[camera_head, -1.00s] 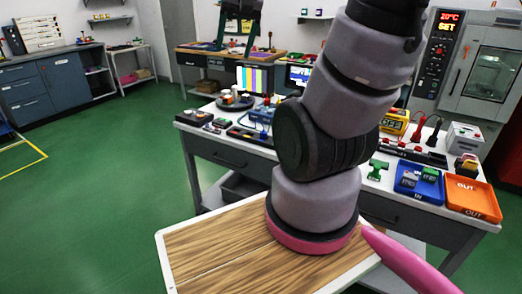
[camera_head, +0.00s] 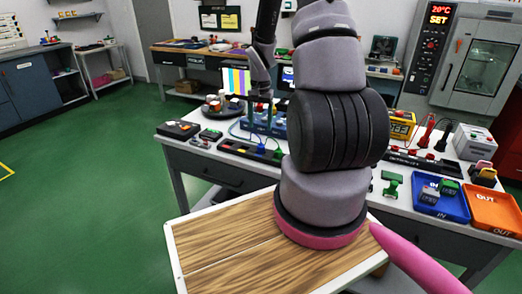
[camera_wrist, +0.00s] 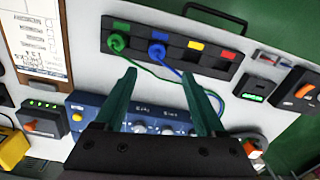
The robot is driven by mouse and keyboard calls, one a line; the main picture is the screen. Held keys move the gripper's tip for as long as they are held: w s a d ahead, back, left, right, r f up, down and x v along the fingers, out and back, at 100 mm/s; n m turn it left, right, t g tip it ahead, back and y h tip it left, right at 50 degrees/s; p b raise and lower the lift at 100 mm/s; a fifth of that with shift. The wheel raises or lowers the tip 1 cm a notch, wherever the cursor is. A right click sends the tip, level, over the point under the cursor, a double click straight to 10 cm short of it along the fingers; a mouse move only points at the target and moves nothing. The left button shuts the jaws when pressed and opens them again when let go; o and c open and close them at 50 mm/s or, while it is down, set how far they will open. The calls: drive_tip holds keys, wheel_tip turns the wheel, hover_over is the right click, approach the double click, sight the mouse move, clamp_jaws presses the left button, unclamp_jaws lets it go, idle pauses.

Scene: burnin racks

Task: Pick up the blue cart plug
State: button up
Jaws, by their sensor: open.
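A blue plug (camera_wrist: 157,50) sits in a black socket strip (camera_wrist: 225,62) in the wrist view, with a blue cable trailing from it to the lower right. A green plug (camera_wrist: 118,42) with a green cable sits to its left. Yellow and red marked positions are to its right. My gripper (camera_wrist: 159,73) has its two teal fingers apart and nothing between them; in the picture the blue plug is just beyond the fingertips, between their lines. In the head view the strip (camera_head: 233,148) lies on the bench, and my arm partly hides the area.
A blue knobbed instrument (camera_wrist: 165,120) lies under the fingers in the wrist view. A clipboard (camera_wrist: 38,78) is left, a green-display box (camera_wrist: 262,88) right. In the head view, the blue IN tray (camera_head: 443,209) and orange OUT tray (camera_head: 490,222) stand at the bench's right.

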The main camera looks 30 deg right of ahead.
sight(261, 144)
wheel_tip(261, 144, down, 4)
drive_tip(key=shift+r, duration=0.15)
drive_tip(key=shift+s+f, duration=0.2)
drive_tip(key=shift+f, duration=1.2)
drive_tip(key=shift+s+f, duration=0.15)
drive_tip(key=shift+f, duration=1.2)
drive_tip(key=shift+c, duration=0.4)
clamp_jaws()
drive_tip(key=shift+r, duration=0.1)
